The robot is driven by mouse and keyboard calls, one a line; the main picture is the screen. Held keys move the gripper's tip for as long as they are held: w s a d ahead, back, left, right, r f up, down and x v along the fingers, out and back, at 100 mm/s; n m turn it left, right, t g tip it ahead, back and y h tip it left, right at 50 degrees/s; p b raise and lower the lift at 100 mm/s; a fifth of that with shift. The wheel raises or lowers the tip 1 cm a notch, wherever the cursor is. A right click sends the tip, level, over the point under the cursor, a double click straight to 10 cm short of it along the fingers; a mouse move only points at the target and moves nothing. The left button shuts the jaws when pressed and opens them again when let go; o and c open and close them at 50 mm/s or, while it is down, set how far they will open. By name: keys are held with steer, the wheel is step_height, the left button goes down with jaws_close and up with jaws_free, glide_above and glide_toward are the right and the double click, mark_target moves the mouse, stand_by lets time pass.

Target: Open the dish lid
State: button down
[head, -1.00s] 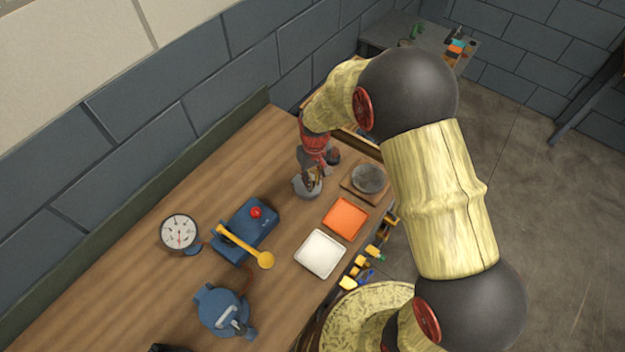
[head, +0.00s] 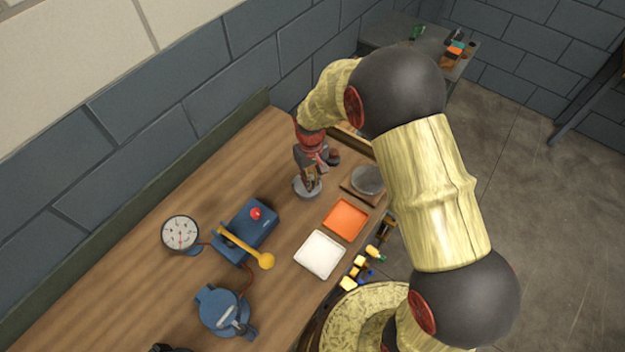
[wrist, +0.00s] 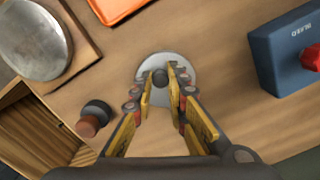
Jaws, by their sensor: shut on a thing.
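The dish lid (wrist: 159,59) is a round, pale grey disc with a small dark knob (wrist: 160,75) at its middle. In the head view the round dish (head: 308,193) stands on the wooden bench, partly hidden by my gripper (head: 309,181). In the wrist view my gripper (wrist: 161,82) points down over the disc, with its yellow-padded fingers on either side of the knob, shut on it. The lid looks level. I cannot tell whether there is a gap between lid and dish.
A grey round plate on a wooden board (head: 350,190) lies to the right. An orange tray (head: 345,218) and a white tray (head: 319,254) sit in front. A blue box with a red button (head: 256,213) is to the left. A small dark-and-brown knob (wrist: 92,118) stands close by.

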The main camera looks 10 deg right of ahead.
mark_target(298, 179)
steer(key=w+a+r+g+h+p, duration=0.1)
steer(key=p, duration=0.1)
steer(key=shift+a+r+g+h+p, duration=0.1)
steer(key=shift+r+g+h+p, duration=0.2)
steer(key=shift+r+g+h, duration=0.1)
steer(key=w+a+g+h, duration=0.1)
steer(key=w+a+r+g+h+p, duration=0.1)
steer(key=g+h, duration=0.1)
steer(key=shift+w+a+r, duration=0.1)
steer(key=shift+w+r, duration=0.1)
steer(key=shift+w+a+r, duration=0.15)
steer(key=shift+w+a, duration=0.15)
steer(key=shift+w, duration=0.05)
steer(key=shift+w+a, duration=0.5)
steer(key=shift+a, duration=0.1)
steer(key=shift+w+a+f+b, duration=0.35)
steer(key=shift+w+a+b, duration=0.05)
steer(key=shift+w+a, duration=0.15)
steer(key=shift+w+a+f+b, duration=0.35)
steer(key=shift+w+a+b, duration=0.05)
steer(key=shift+w+a, duration=0.15)
steer(key=c, duration=2.5)
jaws_free()
steer(key=shift+a+r, duration=0.2)
steer(key=shift+a, duration=0.05)
steer(key=shift+o, duration=1.4)
steer(key=shift+d+r, duration=0.1)
steer(key=shift+d, duration=0.1)
steer(key=o, duration=0.5)
steer(key=shift+r, duration=0.1)
